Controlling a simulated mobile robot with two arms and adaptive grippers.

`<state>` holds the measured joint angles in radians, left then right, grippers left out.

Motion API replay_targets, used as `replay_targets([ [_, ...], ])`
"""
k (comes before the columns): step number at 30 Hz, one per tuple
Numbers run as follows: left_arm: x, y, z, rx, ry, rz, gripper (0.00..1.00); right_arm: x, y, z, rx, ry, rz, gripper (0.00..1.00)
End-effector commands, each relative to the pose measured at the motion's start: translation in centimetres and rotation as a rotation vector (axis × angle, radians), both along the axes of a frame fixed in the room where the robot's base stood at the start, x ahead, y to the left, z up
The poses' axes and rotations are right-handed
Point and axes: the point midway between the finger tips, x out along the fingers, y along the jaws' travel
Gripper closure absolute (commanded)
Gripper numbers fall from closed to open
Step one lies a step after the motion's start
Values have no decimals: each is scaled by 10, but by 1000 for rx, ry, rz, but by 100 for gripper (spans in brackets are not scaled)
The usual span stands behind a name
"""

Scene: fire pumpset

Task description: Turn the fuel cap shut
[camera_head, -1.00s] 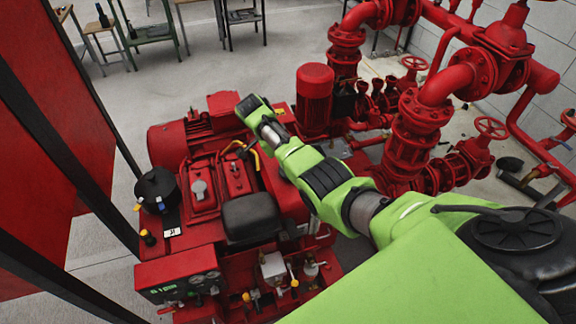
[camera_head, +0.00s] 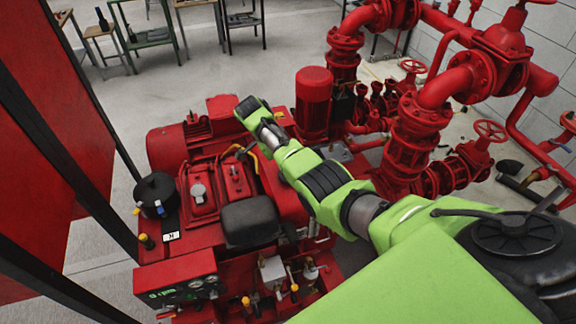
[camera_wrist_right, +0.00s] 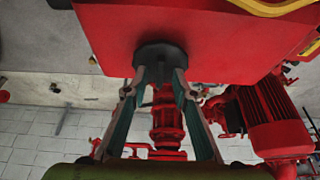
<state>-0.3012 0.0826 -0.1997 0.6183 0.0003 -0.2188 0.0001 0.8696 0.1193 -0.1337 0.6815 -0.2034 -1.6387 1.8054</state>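The fuel cap (camera_wrist_right: 160,54) is a dark round cap on a red surface, at the upper middle of the right wrist view. My right gripper (camera_wrist_right: 159,76) has its two fingers converging on the cap, one on each side, and appears shut on it. The fingertips overlap the cap's lower edge. In the head view my green right arm reaches from the lower right over the red pumpset (camera_head: 205,262). Its gripper and the fuel cap are hidden there. My left gripper is not in view.
A red vertical motor (camera_head: 314,100) and red pipes with valves (camera_head: 415,135) stand right of the arm. A black round part (camera_head: 155,187) sits at the pumpset's left. Tables (camera_head: 150,33) stand at the back, with open floor (camera_head: 240,68) before them.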

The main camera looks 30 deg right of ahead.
Motion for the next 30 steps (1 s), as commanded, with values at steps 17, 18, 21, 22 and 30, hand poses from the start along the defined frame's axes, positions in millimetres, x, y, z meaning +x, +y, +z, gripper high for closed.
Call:
replay_targets([
  [17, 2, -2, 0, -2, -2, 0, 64, 11, 38, 96, 0, -4, -1, 75],
  [18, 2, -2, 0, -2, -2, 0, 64, 11, 39, 100, 0, -4, -1, 75],
  [21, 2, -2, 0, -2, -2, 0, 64, 11, 42, 106, 0, -1, -1, 75],
  [22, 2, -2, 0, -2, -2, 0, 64, 11, 42, 107, 0, -1, -1, 75],
  [30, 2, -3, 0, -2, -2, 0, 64, 11, 43, 109, 0, -1, -1, 75],
])
